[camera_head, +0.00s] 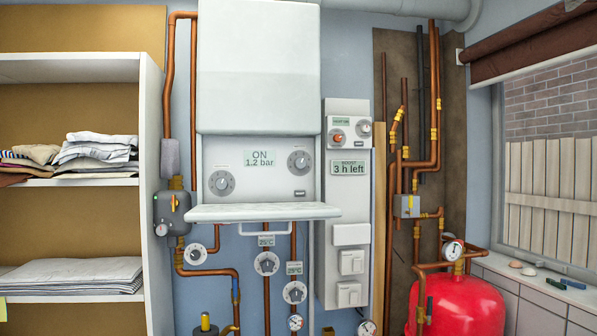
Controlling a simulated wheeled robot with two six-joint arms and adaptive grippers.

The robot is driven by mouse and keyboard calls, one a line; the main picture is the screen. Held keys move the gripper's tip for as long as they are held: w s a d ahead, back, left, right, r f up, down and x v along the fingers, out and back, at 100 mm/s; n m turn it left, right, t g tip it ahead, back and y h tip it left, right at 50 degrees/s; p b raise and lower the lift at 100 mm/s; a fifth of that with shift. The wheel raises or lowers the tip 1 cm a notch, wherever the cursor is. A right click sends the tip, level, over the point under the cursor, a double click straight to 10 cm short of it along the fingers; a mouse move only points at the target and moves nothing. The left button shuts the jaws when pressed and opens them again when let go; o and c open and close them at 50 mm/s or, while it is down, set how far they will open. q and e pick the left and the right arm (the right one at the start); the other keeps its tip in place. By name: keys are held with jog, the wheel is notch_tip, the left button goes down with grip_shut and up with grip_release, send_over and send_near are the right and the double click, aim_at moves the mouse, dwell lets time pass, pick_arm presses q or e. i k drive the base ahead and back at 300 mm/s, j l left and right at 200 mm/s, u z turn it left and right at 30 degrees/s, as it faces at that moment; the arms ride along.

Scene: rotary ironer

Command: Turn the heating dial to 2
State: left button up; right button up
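A white boiler (258,70) hangs on the wall, with a control panel under its cover. The panel has a left dial (221,183) and a right dial (299,161), each with marks around it too small to read. Between them a display (261,159) reads "ON 1.2 bar". I cannot tell which is the heating dial, nor exactly where either pointer stands. A flap (262,212) juts out open below the panel. Neither of my grippers is in view, and nothing covers the dials.
A white control box (347,232) right of the boiler has small knobs, a "3 h left" display and switches. Valve dials (266,263) and copper pipes sit below the flap. A shelf (152,190) with folded cloth stands left; a red tank (460,304) stands right.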

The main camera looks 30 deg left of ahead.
aim_at(221, 184)
jog(key=u, duration=1.2)
